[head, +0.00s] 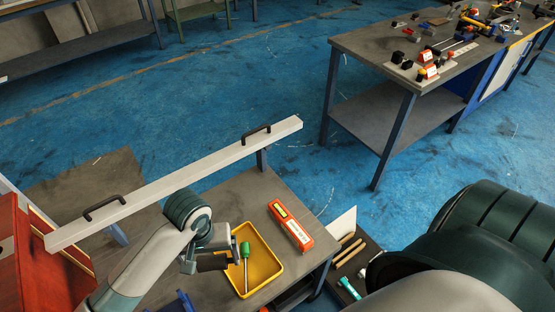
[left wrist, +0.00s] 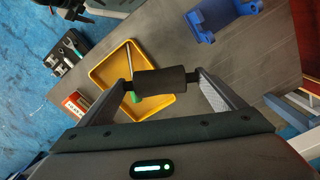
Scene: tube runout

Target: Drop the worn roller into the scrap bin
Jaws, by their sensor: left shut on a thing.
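A dark, smooth cylindrical roller (left wrist: 172,80) is gripped crosswise between the fingers of my left gripper (left wrist: 160,83) in the left wrist view. In the head view my left gripper (head: 208,262) holds the dark roller (head: 214,263) just left of a yellow tray (head: 270,281), above the grey workbench. The yellow tray also shows in the left wrist view (left wrist: 103,72), behind the roller. A green-handled screwdriver (head: 245,250) lies in the tray. I cannot pick out a bin marked for scrap. My right gripper is not in view.
An orange-red box (head: 290,228) lies right of the tray. A long white beam with black handles (head: 170,185) spans behind my left arm. A blue bracket (left wrist: 222,18) sits on the bench. A cluttered table (head: 400,42) stands at the back right, across open blue floor.

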